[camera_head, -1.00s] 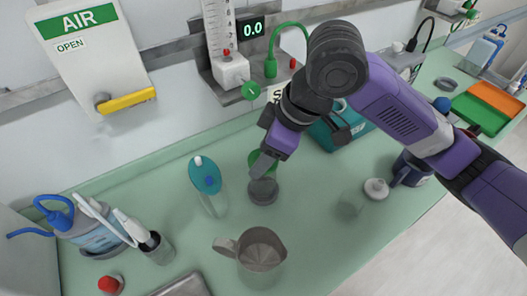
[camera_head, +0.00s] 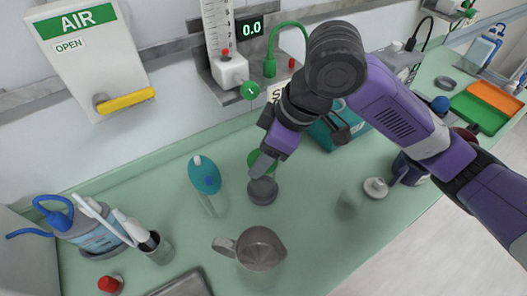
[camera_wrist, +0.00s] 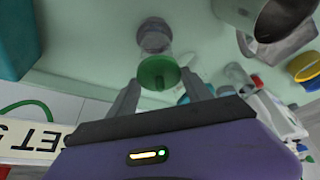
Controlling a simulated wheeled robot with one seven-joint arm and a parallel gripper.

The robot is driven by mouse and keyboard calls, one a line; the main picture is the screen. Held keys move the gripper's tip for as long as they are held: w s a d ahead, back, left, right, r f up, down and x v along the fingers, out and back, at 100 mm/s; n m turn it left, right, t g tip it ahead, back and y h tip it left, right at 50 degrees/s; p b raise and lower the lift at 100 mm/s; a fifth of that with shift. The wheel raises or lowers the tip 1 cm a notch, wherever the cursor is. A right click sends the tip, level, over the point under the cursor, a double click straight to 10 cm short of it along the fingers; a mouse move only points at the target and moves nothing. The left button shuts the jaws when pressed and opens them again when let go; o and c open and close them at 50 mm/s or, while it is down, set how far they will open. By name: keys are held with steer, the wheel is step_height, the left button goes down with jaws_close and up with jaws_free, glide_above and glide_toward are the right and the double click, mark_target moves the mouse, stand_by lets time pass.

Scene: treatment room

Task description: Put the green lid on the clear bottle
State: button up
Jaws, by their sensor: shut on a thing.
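My gripper (camera_wrist: 160,90) is shut on the green lid (camera_wrist: 158,73), a round disc between its fingertips. In the head view the lid (camera_head: 255,160) is partly hidden behind my gripper (camera_head: 259,168). What looks like the clear bottle (camera_wrist: 155,45) is a see-through shape just beyond the lid in the wrist view, over a round grey base. In the head view the grey base (camera_head: 262,191) lies just below my fingertips, and the clear walls hardly show. The lid is roughly in line with the bottle. I cannot tell whether they touch.
A clear container with a teal top (camera_head: 205,178) stands to the left. A grey metal jug (camera_head: 260,250) stands in front. A faint clear vessel (camera_head: 346,205) and a white round piece (camera_head: 376,188) are at right. A teal box (camera_head: 325,135) is close behind my gripper.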

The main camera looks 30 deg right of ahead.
steer(key=shift+f+b, duration=1.05)
steer(key=shift+f, duration=0.45)
stand_by(0.9)
steer(key=o, duration=1.4)
steer(key=shift+r+p, duration=3.1)
steer(key=shift+r, duration=0.4)
